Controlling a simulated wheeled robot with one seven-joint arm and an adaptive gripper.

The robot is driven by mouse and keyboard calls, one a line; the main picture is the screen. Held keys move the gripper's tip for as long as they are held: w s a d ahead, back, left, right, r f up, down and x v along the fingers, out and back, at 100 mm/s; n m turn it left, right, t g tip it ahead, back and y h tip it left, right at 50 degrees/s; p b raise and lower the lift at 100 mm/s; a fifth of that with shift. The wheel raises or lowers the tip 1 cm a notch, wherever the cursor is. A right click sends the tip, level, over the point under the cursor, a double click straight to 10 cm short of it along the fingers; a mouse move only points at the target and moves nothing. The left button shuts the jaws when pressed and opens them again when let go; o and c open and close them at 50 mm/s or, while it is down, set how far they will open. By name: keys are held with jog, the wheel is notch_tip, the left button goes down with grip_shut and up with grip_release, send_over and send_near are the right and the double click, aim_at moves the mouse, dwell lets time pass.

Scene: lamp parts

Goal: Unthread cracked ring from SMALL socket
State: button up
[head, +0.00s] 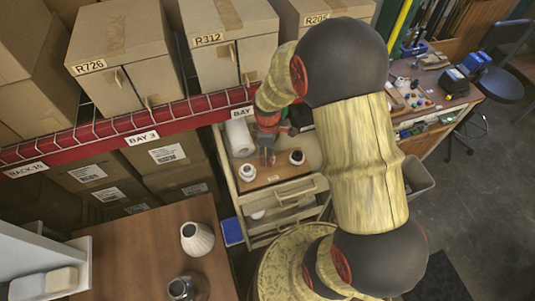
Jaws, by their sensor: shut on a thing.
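My gripper (267,158) points down over the brown board (280,172) on top of the cart. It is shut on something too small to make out. A small white round part (247,172) with a dark top stands on the board to the left of the gripper. Another white part (296,157) with a dark, ring-like top stands to the right of it. Both look upright and apart from the gripper. I cannot tell which one is the small socket, and no crack can be made out in a ring.
A white roll (239,137) stands at the cart's back left. The cart's drawers (280,200) are partly open. A table (150,245) with a white ribbed vase (197,239) and a dark jar (181,289) is front left. Shelved cartons (120,50) stand behind; a workbench (430,85) is at right.

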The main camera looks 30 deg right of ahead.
jog(key=n, duration=0.5)
jog(key=n, duration=0.5)
jog(key=shift+s+r+n, duration=0.1)
jog(key=shift+s+n, duration=0.1)
jog(key=shift+n, duration=0.9)
jog(key=n, duration=0.4)
jog(key=shift+s+d+r+n, duration=0.1)
jog(key=shift+n, duration=1.4)
